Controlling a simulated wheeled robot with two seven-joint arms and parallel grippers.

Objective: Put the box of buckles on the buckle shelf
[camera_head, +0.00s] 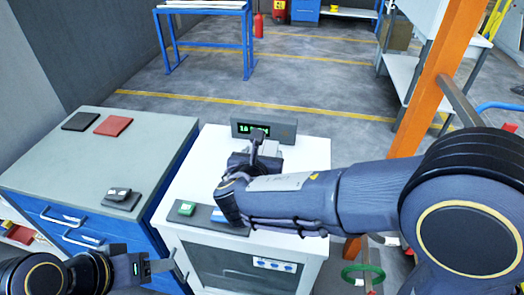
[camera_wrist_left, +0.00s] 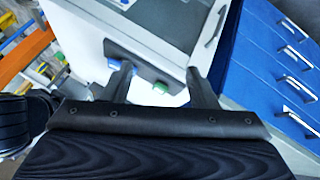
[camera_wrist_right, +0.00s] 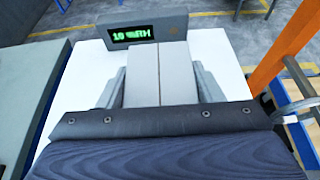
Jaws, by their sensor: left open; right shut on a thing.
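My right gripper (camera_head: 258,148) is over the white cabinet top, in front of a display unit with green digits. In the right wrist view its fingers (camera_wrist_right: 158,78) are on either side of a plain light grey box (camera_wrist_right: 172,75), with a seam down its middle. The box (camera_head: 268,146) is mostly hidden by the gripper in the head view. I cannot tell whether it touches the cabinet top, nor see its contents. My left gripper (camera_head: 162,266) is open and empty, low in front of the cabinets; it also shows in the left wrist view (camera_wrist_left: 160,88). I cannot identify the buckle shelf.
The display unit (camera_head: 264,130) stands at the back of the white cabinet (camera_head: 306,160). A blue drawer cabinet (camera_head: 110,160) stands left. An orange post (camera_head: 428,90) and white shelves (camera_head: 408,80) stand right.

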